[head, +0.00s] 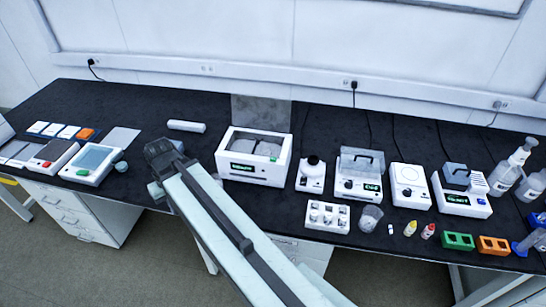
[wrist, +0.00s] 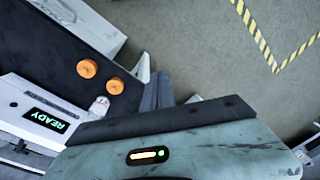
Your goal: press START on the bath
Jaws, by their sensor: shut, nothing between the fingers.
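A white box-shaped unit (head: 252,172) with an open top and a green-lit display stands on the bench in the head view, right of my arm; it looks like the bath, though no label is legible. In the wrist view, a white unit (wrist: 25,118) at the left has a green READY display (wrist: 46,121). It may be the same unit. I cannot make out START lettering on it. My gripper (wrist: 157,92) shows its dark fingers shut and empty, apart from the READY unit. In the head view, the dark end of my arm is left of the white box; the fingertips are unclear.
Instruments with displays (head: 360,187) and a white vial rack (head: 321,214) stand to the right. A touchscreen unit (head: 92,163) is at the left. Two orange round pieces (wrist: 87,68) lie on the dark bench. The floor (wrist: 215,50) has yellow-black tape.

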